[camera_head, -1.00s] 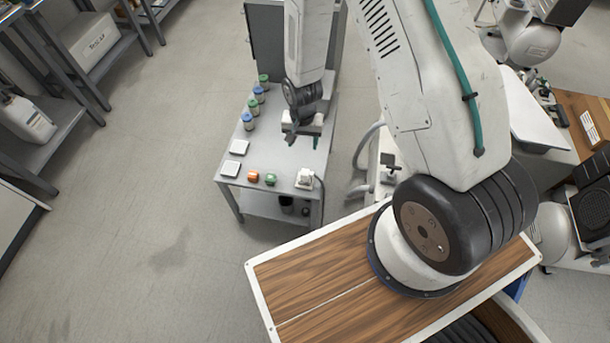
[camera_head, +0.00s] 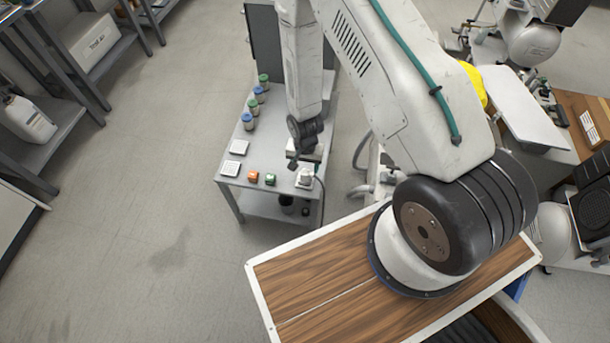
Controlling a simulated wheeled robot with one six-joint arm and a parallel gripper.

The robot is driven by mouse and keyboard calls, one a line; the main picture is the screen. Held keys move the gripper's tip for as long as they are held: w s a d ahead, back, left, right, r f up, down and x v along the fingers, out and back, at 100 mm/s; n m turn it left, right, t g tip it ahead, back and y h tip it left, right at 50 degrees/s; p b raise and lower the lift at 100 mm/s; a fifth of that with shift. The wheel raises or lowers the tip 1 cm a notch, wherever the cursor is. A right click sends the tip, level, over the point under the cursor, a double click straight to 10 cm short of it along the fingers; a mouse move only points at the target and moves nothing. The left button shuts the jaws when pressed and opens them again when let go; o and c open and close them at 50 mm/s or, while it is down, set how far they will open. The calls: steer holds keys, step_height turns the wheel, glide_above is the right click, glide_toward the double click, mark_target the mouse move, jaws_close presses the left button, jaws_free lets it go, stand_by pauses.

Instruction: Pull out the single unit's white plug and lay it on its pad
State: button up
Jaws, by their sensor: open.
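The white plug (camera_head: 305,178) stands near the front right corner of the small grey table, with a cable at its right side. It is too small to tell how it sits in its socket. My gripper (camera_head: 292,164) is open, pointing down just behind and slightly left of the plug. It looks empty. The arm hides part of the table behind it.
An orange block (camera_head: 253,176) and a green block (camera_head: 270,179) sit along the table's front edge, left of the plug. Several jars with blue and green lids (camera_head: 248,121) line the left edge. A grey hose (camera_head: 362,150) hangs right of the table.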

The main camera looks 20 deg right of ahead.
mark_target(305, 172)
steer(key=shift+f, duration=3.3)
jaws_close()
steer(key=shift+r, duration=3)
